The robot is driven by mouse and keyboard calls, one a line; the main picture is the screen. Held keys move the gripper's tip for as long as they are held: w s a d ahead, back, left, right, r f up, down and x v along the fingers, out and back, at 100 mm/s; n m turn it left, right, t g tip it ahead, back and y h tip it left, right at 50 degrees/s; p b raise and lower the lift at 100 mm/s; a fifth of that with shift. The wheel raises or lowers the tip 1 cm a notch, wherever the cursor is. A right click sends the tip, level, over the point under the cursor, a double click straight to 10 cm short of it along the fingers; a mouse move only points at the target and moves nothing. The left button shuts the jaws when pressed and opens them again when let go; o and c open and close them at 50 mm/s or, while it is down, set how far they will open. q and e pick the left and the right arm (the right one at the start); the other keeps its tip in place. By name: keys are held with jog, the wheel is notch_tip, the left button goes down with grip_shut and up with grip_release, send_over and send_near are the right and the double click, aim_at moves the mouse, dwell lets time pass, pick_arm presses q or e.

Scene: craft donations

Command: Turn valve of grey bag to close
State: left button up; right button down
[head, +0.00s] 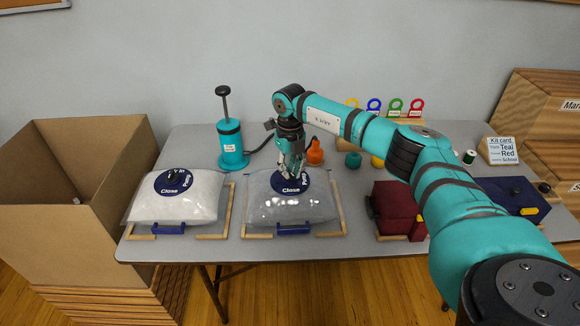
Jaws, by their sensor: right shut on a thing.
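The grey bag (285,208) lies on the table in a wooden corner frame, with a blue clip at its front edge. Its round dark blue valve disc (291,188) reads "Close" at the front, with more lettering on its right side. My right gripper (290,174) reaches down from above and is shut on the valve knob, which its fingers mostly hide. I cannot tell which way the knob points. My left gripper is not in view.
A white bag (195,208) with a similar valve lies to the left. A teal pump (232,148) stands behind with a dark hose. A large open cardboard box (75,165) is at far left.

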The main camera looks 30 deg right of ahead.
aim_at(290, 172)
jog(key=m+p, duration=0.1)
jog(key=m, duration=0.4)
jog(key=shift+m+p, duration=0.3)
dwell(0.4)
jog(key=c, duration=1.4)
grip_release()
jog(key=shift+r, duration=0.1)
notch_tip(290, 172, up, 12)
jog(key=shift+f, duration=0.1)
